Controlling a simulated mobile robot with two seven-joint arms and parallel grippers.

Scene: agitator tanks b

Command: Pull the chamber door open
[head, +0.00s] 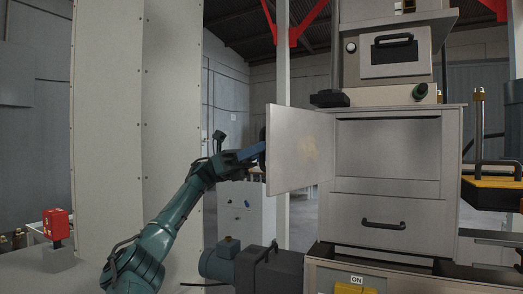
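The chamber door (293,150) is a flat pale metal panel in the head view. It stands swung out to the left of the chamber (388,155), joined along its right edge. The chamber's recessed front shows beside it. My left arm comes up from the lower left, and its wrist reaches the door's outer left edge. The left gripper's fingers are hidden behind the door, so I cannot tell whether they touch it or hold a handle. My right gripper is not in view.
Below the chamber is a drawer with a dark handle (384,224). A blue-grey motor (219,261) sits low beside the machine. A tall beige panel (137,120) stands behind my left arm. A red box (56,224) is at the far left. A yellow-topped unit (492,183) stands at right.

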